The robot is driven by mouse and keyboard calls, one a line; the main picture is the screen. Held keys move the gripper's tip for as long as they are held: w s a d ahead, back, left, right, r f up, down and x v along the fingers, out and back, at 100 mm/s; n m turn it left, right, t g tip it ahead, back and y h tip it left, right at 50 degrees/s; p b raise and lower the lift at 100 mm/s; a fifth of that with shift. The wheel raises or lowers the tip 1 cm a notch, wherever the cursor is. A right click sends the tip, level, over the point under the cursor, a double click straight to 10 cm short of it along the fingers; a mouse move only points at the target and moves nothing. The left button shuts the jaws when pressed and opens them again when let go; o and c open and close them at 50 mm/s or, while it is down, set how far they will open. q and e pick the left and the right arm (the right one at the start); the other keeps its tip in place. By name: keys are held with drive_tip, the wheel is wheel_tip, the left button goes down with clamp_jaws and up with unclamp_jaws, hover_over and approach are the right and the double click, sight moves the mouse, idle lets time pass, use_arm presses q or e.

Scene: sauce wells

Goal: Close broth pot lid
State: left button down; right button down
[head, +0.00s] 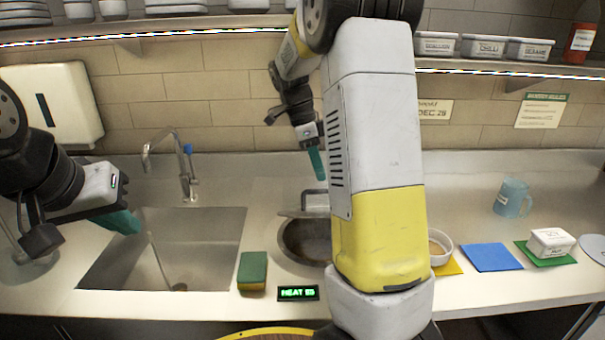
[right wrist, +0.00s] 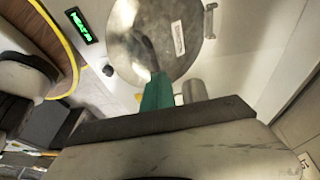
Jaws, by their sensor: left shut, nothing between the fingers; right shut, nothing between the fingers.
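The broth pot (head: 305,243) is a round metal well set in the counter, partly hidden behind my right arm. Its dark inside shows. The metal lid (head: 298,212) shows as a thin grey edge raised at the back of the well. In the right wrist view a round shiny metal disc with a label, seemingly the lid (right wrist: 150,35), lies beyond the fingers. My right gripper (head: 319,176), with teal fingers, is shut and empty above the back of the pot; whether it touches the lid I cannot tell. My left gripper (head: 132,226) is shut and empty over the sink's left side.
The sink (head: 215,235) and faucet (head: 182,165) are left of the pot. A green sponge (head: 252,270) and a heat display (head: 298,293) sit in front. A white bowl (head: 440,245), blue mat (head: 492,257), white tub (head: 551,241) and blue mug (head: 512,197) stand to the right.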

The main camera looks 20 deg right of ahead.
drive_tip(key=shift+s+a+f, duration=0.1)
drive_tip(key=shift+s+f, duration=0.2)
drive_tip(key=shift+f, duration=0.55)
